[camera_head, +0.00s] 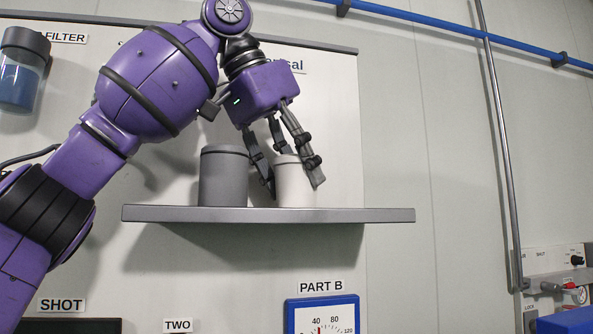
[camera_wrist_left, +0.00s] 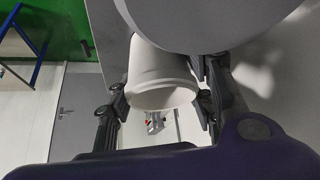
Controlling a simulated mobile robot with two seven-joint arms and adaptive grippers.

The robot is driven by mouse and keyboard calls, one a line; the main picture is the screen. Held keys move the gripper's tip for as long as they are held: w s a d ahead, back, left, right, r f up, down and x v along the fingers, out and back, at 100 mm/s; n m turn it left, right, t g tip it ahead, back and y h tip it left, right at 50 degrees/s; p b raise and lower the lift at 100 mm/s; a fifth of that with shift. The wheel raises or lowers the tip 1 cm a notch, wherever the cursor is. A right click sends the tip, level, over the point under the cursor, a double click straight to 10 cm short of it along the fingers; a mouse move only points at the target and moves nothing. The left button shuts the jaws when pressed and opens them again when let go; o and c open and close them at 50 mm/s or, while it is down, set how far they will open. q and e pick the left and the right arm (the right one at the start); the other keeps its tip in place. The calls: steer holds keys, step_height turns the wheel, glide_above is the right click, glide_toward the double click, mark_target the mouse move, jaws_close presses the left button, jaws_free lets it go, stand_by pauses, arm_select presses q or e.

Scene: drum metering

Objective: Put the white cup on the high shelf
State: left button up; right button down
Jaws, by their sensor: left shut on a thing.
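The white cup (camera_head: 294,184) stands upright on the right half of the high shelf (camera_head: 365,215), its base at the shelf's top surface. My left gripper (camera_head: 294,186) reaches down from above and is shut on the cup, with one finger on each side. In the left wrist view the white cup (camera_wrist_left: 161,75) lies between the two fingers of my left gripper (camera_wrist_left: 158,108). Part of the cup is hidden behind a finger in the head view. My right gripper is not in view.
A grey canister (camera_head: 223,178) stands on the shelf just left of the cup, close to the left finger. The shelf is bare to the right of the cup. A blue-framed gauge (camera_head: 322,314) is below the shelf, and a blue pipe (camera_head: 440,22) runs along the wall above.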

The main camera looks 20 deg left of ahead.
arm_select(q)
steer(key=shift+s, duration=0.15)
steer(key=shift+d+f, duration=0.1)
steer(key=shift+f, duration=0.05)
steer(key=o, duration=1.3)
steer(key=v, duration=1.2)
